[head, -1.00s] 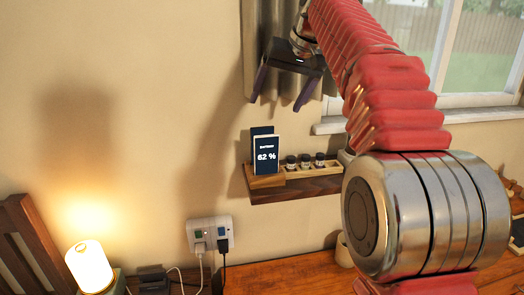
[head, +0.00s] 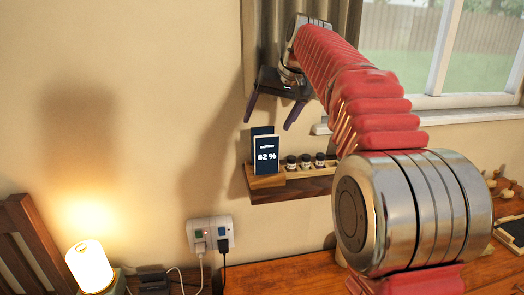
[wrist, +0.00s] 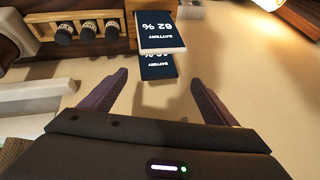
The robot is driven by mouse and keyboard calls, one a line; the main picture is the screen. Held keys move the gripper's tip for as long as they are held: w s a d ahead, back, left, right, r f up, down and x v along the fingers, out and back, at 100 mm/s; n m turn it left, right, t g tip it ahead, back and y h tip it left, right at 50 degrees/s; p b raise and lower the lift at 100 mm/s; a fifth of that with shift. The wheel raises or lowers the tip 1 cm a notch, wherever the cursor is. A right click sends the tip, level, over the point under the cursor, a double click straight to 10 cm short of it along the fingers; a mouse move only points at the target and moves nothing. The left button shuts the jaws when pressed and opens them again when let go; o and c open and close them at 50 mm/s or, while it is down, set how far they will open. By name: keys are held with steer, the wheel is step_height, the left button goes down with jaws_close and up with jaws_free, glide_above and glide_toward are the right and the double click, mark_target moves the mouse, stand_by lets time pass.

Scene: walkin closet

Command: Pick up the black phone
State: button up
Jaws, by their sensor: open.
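Two dark phones stand upright, one behind the other, in a wooden holder on the wall shelf. The front phone (head: 266,157) shows "62 %"; the rear phone (head: 262,131) rises above it. Both appear in the wrist view, the front phone (wrist: 160,30) with its battery screen and the rear phone (wrist: 158,66) nearer my fingers, partly covered. My gripper (head: 268,124) is open and empty, pointing down above the phones. In the wrist view the fingers (wrist: 158,77) spread to either side of the rear phone's top.
The wooden shelf (head: 290,188) also holds several small dark jars (head: 305,161) in a rack, right of the phones. A curtain (head: 262,50) and window sill (head: 440,116) are behind and right. Below are a wall socket (head: 210,233), a lit lamp (head: 90,266) and a wooden desk (head: 290,272).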

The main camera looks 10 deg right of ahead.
mark_target(263, 130)
steer(key=x, duration=0.4)
steer(key=shift+w+d, duration=0.1)
steer(key=shift+w, duration=0.05)
stand_by(0.4)
steer(key=c, duration=1.6)
